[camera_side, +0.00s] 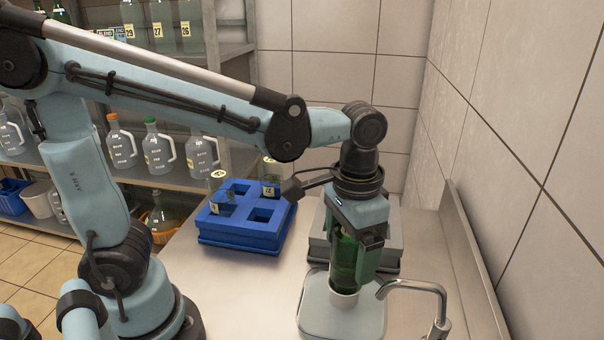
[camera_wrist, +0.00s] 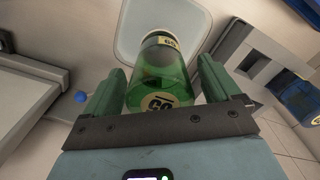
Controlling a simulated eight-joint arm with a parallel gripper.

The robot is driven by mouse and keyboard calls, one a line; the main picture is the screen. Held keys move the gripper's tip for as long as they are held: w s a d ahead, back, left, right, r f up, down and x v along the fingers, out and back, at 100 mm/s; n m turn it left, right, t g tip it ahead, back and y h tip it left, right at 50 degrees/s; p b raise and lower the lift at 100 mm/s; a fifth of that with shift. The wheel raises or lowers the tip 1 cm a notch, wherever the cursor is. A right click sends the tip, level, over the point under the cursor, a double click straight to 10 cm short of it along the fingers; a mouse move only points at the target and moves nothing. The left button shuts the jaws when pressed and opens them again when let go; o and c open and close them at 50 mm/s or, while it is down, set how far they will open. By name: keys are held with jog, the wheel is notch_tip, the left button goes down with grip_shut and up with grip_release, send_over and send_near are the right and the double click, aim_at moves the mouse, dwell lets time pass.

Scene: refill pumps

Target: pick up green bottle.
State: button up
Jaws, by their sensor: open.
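The green bottle (camera_side: 344,258) stands upright at the pale rounded tray (camera_side: 342,320) on the counter, its lower end in a small white cup-like ring. My gripper (camera_side: 358,262) points down over the bottle from above. In the wrist view my gripper (camera_wrist: 161,66) is open, with one green finger on each side of the bottle. Small gaps seem to show between the fingers and the glass. The bottle's top is hidden by my gripper in the side view.
A blue crate (camera_side: 246,241) with square compartments stands left of the bottle, and a grey crate (camera_side: 393,232) is close behind my gripper. A metal faucet (camera_side: 437,325) is at the front right. Shelves with jugs (camera_side: 157,150) are at the left; a tiled wall is at the right.

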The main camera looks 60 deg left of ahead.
jog(key=shift+f, duration=0.6)
jog(key=c, duration=1.3)
jog(key=shift+c, duration=0.2)
jog(key=shift+r, duration=0.1)
